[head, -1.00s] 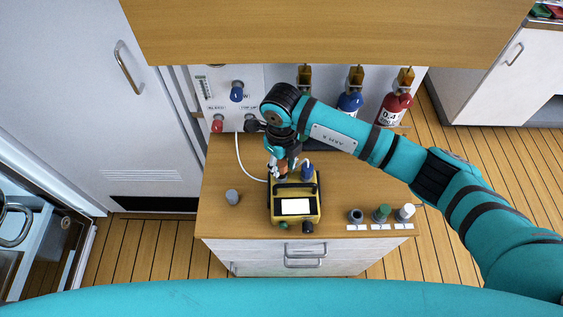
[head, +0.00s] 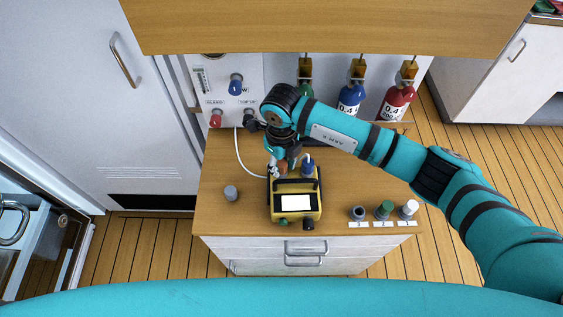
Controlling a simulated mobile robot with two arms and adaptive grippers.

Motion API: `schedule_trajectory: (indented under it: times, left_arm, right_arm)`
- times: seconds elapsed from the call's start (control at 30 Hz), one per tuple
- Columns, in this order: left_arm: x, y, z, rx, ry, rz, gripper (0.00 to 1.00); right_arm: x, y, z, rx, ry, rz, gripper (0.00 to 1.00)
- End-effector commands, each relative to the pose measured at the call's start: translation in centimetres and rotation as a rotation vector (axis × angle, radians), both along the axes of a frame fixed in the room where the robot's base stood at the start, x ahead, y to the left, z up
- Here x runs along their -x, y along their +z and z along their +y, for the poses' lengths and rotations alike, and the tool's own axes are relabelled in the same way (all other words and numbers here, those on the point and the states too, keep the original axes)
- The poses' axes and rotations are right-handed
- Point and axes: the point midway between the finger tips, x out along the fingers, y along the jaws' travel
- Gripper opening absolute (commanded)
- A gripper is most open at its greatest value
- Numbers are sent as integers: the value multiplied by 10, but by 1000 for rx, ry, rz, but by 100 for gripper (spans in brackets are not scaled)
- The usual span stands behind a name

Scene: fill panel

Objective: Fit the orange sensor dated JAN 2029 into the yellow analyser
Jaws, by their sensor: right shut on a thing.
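The yellow analyser (head: 274,214) stands on the wooden counter, with a lit white screen and a dark handle. A blue sensor (head: 308,165) stands upright at its back right. My right gripper (head: 279,169) points down at the analyser's back left corner. It is shut on a small orange piece, the orange sensor (head: 284,167), mostly hidden by the fingers. I cannot tell whether the sensor is seated or just above its place. Its date is not readable. My left gripper is not in view.
A grey cap (head: 231,193) stands left of the analyser. Grey (head: 358,213), green (head: 384,210) and white (head: 408,209) caps stand on labels at the right. Blue (head: 349,99) and red (head: 396,102) cylinders stand behind. A white hose (head: 240,158) runs to the analyser.

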Motion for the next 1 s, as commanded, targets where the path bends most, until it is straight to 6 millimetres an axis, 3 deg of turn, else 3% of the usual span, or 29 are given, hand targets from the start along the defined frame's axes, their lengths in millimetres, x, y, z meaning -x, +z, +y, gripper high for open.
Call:
schedule_trajectory:
  times: [0.03, 0.07, 0.27, 0.57, 1.0]
  left_arm:
    - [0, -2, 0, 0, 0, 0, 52]
    - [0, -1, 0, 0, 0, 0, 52]
    - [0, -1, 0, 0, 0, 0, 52]
    - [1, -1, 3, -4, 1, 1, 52]
    - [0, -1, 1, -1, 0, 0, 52]
  right_arm:
    - [0, -2, 0, 0, 0, 0, 3]
    - [0, -1, 0, 0, 0, 0, 32]
    - [0, -1, 0, 0, 0, 0, 57]
    - [0, 2, 0, 0, 0, -1, 57]
    - [-1, 65, 0, 1, 0, -2, 57]
